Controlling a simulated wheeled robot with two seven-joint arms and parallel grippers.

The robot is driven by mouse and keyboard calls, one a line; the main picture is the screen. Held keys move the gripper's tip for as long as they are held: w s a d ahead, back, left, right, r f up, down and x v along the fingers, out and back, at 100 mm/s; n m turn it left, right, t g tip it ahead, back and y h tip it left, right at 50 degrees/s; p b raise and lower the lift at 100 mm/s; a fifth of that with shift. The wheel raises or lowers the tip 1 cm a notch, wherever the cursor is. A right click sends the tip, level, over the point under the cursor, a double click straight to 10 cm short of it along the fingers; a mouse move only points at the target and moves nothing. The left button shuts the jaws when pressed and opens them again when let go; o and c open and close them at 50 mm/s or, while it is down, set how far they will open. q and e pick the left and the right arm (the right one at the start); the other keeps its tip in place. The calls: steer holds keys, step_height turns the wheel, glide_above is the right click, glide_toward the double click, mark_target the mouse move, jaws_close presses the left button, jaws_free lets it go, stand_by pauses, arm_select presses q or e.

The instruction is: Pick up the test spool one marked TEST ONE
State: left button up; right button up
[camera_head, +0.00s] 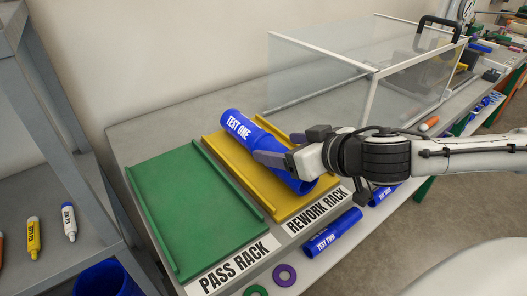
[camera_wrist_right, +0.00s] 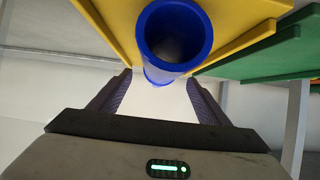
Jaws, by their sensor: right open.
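The blue test spool one (camera_head: 237,128), marked TEST ONE, lies lengthwise on the yellow rework rack (camera_head: 211,143). My right gripper (camera_head: 283,147) is over the spool's middle, with its fingers apart and partly hiding the spool. In the right wrist view the spool's open blue end (camera_wrist_right: 174,72) shows at the top, between and beyond the two fingers of my right gripper (camera_wrist_right: 160,88). I cannot tell whether the fingers touch it. My left gripper is not in view.
The empty green pass rack (camera_head: 195,205) lies left of the yellow rack. The blue TEST TWO spool (camera_head: 332,232) lies on the lower level in front. A clear-walled enclosure (camera_head: 325,60) stands behind my right arm. Purple (camera_head: 285,275) and green rings lie near the front.

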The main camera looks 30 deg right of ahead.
mark_target(268, 145)
steer(key=shift+w+a+f, duration=0.1)
steer(key=shift+w, duration=0.3)
steer(key=shift+p+x, duration=0.45)
steer(key=shift+x, duration=1.85)
steer(key=c, duration=1.3)
steer(key=shift+c, duration=0.5)
